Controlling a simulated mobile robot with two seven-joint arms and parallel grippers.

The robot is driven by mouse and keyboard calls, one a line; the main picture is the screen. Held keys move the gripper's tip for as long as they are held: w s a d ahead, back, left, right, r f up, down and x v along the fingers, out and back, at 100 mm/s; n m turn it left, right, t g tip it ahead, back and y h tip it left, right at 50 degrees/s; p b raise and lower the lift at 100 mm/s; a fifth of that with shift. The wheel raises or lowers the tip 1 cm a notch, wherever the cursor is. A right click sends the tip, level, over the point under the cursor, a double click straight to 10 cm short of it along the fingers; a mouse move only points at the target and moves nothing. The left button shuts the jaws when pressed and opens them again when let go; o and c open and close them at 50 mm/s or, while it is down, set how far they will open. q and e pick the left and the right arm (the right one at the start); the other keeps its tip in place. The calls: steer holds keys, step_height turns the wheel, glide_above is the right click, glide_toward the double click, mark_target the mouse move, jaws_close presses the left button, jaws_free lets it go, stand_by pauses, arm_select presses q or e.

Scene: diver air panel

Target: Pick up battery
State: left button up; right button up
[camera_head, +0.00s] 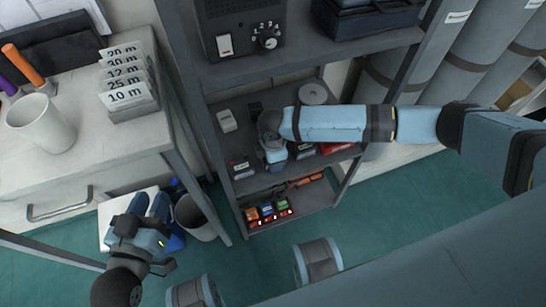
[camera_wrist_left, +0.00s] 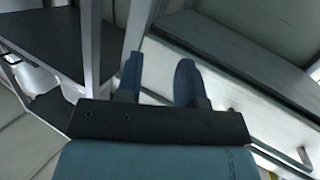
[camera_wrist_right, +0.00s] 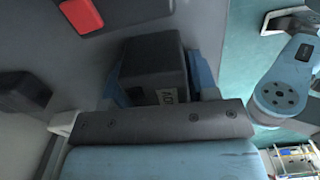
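A dark grey block with a small white label, which may be the battery (camera_wrist_right: 155,62), shows in the right wrist view. My right gripper (camera_wrist_right: 158,85) has one blue finger on each side of it. I cannot tell whether the fingers press on it or only stand around it. In the head view my right gripper (camera_head: 275,152) reaches in over the middle shelf, and its fingers and the block are largely hidden. My left gripper (camera_head: 150,208) is open and empty, low beside the white cabinet. Its two separated fingers (camera_wrist_left: 158,82) show in the left wrist view.
The rack's middle shelf (camera_head: 268,183) holds several labelled boxes and a red item (camera_head: 335,147). A lower shelf holds small coloured items (camera_head: 267,212). A white cabinet (camera_head: 85,165) with depth cards (camera_head: 128,95) and a mug (camera_head: 40,122) stands left. A bin (camera_head: 196,217) is between.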

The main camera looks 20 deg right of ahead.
steer(key=c, duration=0.7)
steer(key=shift+r, duration=0.15)
